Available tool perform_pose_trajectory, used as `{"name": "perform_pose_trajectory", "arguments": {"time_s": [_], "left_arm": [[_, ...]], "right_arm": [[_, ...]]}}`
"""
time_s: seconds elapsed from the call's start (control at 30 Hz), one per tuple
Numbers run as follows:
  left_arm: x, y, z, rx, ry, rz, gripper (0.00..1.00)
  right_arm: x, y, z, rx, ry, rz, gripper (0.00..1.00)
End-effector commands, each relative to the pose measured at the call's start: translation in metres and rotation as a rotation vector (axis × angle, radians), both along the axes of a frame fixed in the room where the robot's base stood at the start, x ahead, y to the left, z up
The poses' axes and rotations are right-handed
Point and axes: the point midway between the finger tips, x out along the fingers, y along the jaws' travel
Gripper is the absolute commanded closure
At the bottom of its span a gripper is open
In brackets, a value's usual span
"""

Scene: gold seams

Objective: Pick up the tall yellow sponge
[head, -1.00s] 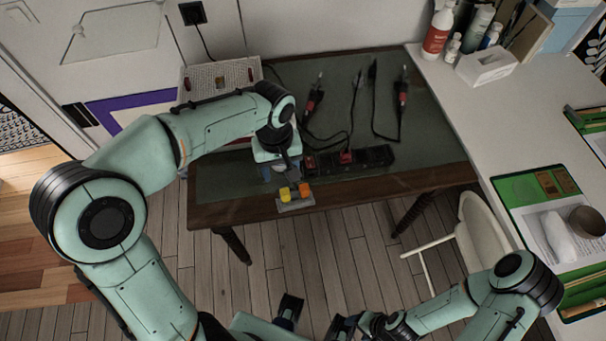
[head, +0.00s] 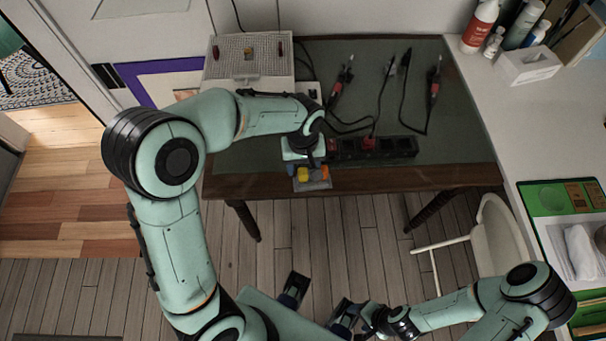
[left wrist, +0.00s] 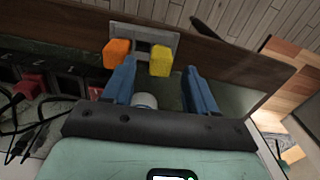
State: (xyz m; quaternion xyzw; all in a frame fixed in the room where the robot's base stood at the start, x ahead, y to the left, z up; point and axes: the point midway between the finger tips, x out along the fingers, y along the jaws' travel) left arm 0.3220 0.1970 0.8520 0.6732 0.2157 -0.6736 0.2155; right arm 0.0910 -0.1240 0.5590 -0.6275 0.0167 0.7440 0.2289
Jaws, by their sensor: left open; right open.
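The yellow sponge (head: 303,175) stands in a small grey holder (head: 318,184) at the table's front edge. An orange block (head: 325,172) stands beside it on the right. My left gripper (head: 306,167) is open at the sponge, and its wrist hides part of that spot. In the left wrist view the yellow sponge (left wrist: 161,62) shows between the two blue fingers, nearer the right-hand one in height and apart from both in the picture. The orange block (left wrist: 116,53) is outside the left finger. My right gripper (head: 319,302) is open and empty, low over the floor.
A black power strip (head: 375,148) with cables lies behind the holder. Soldering-type tools (head: 434,85) and a white perforated box (head: 249,60) are further back. A white chair (head: 490,235) stands at the right. The floor in front of the table is clear.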

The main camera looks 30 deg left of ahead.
Motion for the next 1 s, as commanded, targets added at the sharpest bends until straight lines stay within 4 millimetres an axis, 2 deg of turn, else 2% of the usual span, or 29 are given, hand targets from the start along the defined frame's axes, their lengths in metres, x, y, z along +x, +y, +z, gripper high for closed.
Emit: {"name": "perform_pose_trajectory", "arguments": {"time_s": [0.03,0.13,0.37,0.53,0.57,1.0], "left_arm": [[-0.0012,0.0004,-0.0079,0.001,0.004,0.001,0.43],[-0.0006,0.0005,-0.0144,0.000,0.001,0.001,0.43],[-0.0004,0.0005,-0.0153,0.000,0.000,0.001,0.43],[-0.0004,0.0004,-0.0151,0.000,0.000,0.001,0.95],[-0.0004,0.0004,-0.0150,0.000,0.000,0.001,1.00],[0.0001,0.0002,-0.0113,-0.001,-0.002,0.001,1.00]], "right_arm": [[-0.0003,0.0000,-0.0014,0.000,0.000,0.000,0.36],[-0.0006,0.0000,-0.0021,0.000,0.000,0.000,0.36],[-0.0005,0.0000,-0.0019,0.000,0.000,0.000,0.36],[-0.0005,0.0000,-0.0019,0.000,0.000,0.000,0.36],[-0.0005,0.0000,-0.0019,0.000,0.000,0.000,0.36],[-0.0003,-0.0001,-0.0013,0.000,0.000,0.000,0.36]]}}
